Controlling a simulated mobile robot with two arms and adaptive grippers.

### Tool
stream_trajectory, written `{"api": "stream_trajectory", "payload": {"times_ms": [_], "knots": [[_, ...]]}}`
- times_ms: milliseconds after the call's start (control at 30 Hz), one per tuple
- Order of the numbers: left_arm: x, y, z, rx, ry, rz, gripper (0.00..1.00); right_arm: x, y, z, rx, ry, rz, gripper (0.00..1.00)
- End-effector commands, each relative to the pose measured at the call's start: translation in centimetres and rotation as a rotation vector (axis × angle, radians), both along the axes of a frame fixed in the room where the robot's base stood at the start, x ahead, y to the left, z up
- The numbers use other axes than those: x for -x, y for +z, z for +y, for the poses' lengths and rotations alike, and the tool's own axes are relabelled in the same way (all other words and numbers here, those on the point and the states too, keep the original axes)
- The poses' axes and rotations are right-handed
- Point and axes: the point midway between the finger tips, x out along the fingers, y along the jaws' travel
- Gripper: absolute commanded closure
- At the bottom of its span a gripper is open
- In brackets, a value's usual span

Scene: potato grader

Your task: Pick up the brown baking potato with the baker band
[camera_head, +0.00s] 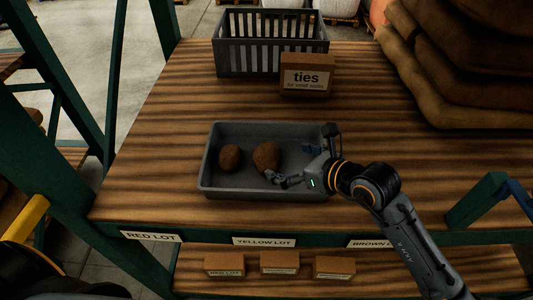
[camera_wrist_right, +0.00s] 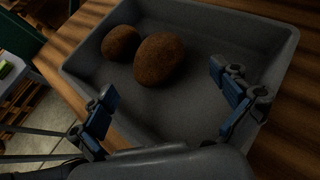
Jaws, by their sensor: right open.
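Two brown potatoes lie in a grey tray (camera_head: 225,188). The larger potato (camera_head: 267,156) is right of the smaller potato (camera_head: 230,157) in the head view. In the right wrist view the larger potato (camera_wrist_right: 159,60) and the smaller one (camera_wrist_right: 121,43) lie close together, beyond the fingertips. I cannot make out a band on either. My right gripper (camera_head: 293,163) is at the tray's right part, beside the larger potato; in the right wrist view its fingers (camera_wrist_right: 163,88) are spread and empty. My left gripper is not in view.
A slatted grey crate (camera_head: 270,62) and a cardboard box marked "ties" (camera_head: 307,74) stand behind the tray. Brown sacks (camera_head: 455,65) are stacked at the back right. The wooden table (camera_head: 150,135) is clear left of the tray. Small boxes (camera_head: 279,262) sit on the shelf below.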

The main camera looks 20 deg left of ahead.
Motion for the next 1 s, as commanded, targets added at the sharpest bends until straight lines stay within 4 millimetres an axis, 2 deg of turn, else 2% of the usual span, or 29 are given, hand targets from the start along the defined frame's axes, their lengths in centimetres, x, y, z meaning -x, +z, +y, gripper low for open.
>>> {"api": "stream_trajectory", "payload": {"times_ms": [133,267,400,600,867,967,1000], "knots": [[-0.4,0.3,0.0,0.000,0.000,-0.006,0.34,-0.4,-0.5,0.9,0.000,0.001,0.000,0.00],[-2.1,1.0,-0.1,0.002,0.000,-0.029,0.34,-0.6,-0.8,1.7,0.001,0.000,0.002,0.00],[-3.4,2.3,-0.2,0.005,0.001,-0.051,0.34,-1.1,-1.7,3.5,0.000,0.001,0.005,0.00],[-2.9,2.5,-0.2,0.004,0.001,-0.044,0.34,-2.0,-2.9,4.9,0.000,0.000,0.000,0.00],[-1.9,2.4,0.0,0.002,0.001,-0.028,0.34,-2.1,-3.1,5.1,0.000,0.000,-0.001,0.00],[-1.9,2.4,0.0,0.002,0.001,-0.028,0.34,-2.1,-3.1,5.0,0.000,0.000,-0.001,0.16],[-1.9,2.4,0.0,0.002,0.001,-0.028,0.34,-2.1,-3.1,5.0,0.000,0.000,0.000,0.24]]}}
